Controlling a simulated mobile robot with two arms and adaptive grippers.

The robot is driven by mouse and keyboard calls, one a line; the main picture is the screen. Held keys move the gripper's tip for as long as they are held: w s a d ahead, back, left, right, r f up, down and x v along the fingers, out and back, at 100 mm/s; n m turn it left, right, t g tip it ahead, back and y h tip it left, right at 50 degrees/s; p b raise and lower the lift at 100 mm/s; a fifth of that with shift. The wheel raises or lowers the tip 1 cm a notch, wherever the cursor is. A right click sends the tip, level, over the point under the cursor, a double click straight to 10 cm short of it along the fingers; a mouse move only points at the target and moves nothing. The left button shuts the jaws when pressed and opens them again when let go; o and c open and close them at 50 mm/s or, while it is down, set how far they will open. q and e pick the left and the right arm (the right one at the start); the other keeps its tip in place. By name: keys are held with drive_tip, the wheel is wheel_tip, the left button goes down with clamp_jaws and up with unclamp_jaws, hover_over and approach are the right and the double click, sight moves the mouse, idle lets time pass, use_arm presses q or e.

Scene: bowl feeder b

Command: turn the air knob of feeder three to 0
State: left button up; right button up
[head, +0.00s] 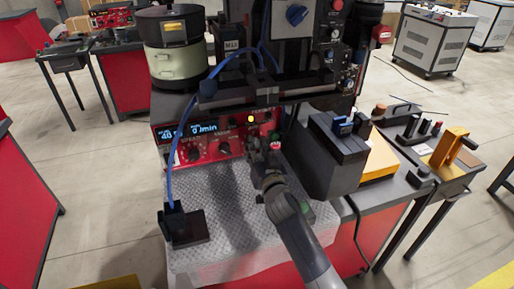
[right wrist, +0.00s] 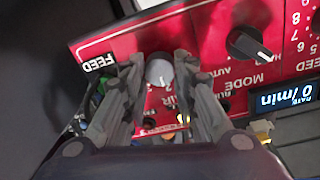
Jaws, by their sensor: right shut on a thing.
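The feeder's red control panel (head: 222,153) sits under the bowl feeder at the middle of the head view. It also fills the upper part of the right wrist view (right wrist: 210,45), upside down. My right gripper (head: 256,147) reaches the right end of the panel. In the right wrist view its two fingers (right wrist: 158,80) are closed on the sides of the air knob. The knob's scale is mostly hidden, and I cannot read its setting. My left gripper is not in view.
The panel's display (head: 203,128) shows 0/min. A black mode knob (right wrist: 249,43) is beside the grip. A dark box (head: 337,158) stands right of my arm. A blue hose runs to a small black block (head: 181,224) on the metal plate (head: 231,232).

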drive_tip(key=n+b, duration=0.1)
drive_tip(key=n, duration=0.3)
drive_tip(key=shift+f+n, duration=0.1)
drive_tip(key=shift+n, duration=0.2)
drive_tip(key=shift+o, duration=0.2)
drive_tip(key=n, duration=0.4)
drive_tip(key=shift+a+n+b, duration=0.1)
drive_tip(key=shift+n+b, duration=0.2)
drive_tip(key=shift+n, duration=0.1)
drive_tip(key=n, duration=0.4)
drive_tip(key=shift+n+y, duration=0.3)
drive_tip(key=shift+y, duration=0.1)
drive_tip(key=shift+c, duration=0.2)
drive_tip(key=shift+f+n, duration=0.15)
drive_tip(key=shift+n, duration=2.15)
drive_tip(key=shift+o, duration=0.2)
drive_tip(key=o, duration=1)
drive_tip(key=shift+o, duration=0.2)
drive_tip(key=shift+s, duration=0.1)
